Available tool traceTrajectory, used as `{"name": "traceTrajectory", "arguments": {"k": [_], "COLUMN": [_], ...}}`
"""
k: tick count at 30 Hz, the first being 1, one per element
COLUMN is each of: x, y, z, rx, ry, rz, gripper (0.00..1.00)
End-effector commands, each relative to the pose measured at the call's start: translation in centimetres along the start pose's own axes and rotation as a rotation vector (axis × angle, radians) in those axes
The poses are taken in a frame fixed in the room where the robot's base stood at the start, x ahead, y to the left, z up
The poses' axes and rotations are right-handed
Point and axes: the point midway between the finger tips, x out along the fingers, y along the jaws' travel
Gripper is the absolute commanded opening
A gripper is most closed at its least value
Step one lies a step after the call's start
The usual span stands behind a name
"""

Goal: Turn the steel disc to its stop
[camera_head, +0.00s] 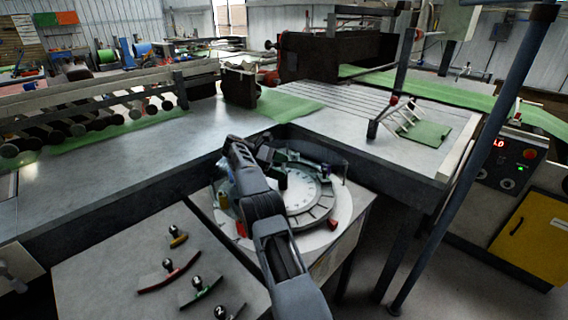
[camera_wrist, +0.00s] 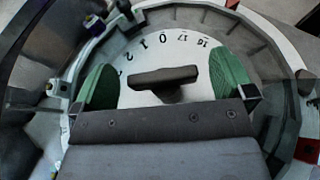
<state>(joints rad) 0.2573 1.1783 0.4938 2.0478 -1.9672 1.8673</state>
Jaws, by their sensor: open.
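The steel disc (camera_head: 302,190) is a pale round dial with numbers near its rim, set in a round housing (camera_head: 340,208). In the wrist view the disc (camera_wrist: 180,52) shows figures such as 0, 1, 16 and 17 along its far edge. A dark bar handle (camera_wrist: 165,76) stands at its middle. My gripper (camera_wrist: 164,82) is open, with one green pad to the left of the bar and one to the right, and gaps on both sides. In the head view my arm hides part of the disc and the bar.
Red blocks (camera_head: 332,223) sit on the housing's rim. To the left, a grey top carries several curved pieces with black knobs (camera_head: 168,265). A long steel table (camera_head: 150,150) lies behind, and a control box with a red button (camera_head: 529,154) stands at right.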

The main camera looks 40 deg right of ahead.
Motion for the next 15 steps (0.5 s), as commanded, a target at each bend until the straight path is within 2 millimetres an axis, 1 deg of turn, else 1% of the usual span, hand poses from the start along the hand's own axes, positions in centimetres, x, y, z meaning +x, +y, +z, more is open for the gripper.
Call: {"name": "traceTrajectory", "arguments": {"k": [5, 7, 11, 15], "x": [-1.0, -0.9, -1.0, -1.4], "y": [0.0, -0.4, -1.4, -2.9], "z": [2.4, 2.4, 3.5, 5.5], "rx": [0.006, 0.004, 0.004, 0.004], "ry": [0.002, 0.001, 0.002, 0.002], "rz": [0.001, 0.001, 0.001, 0.001], "gripper": [1.00, 1.00, 1.00, 1.00]}}
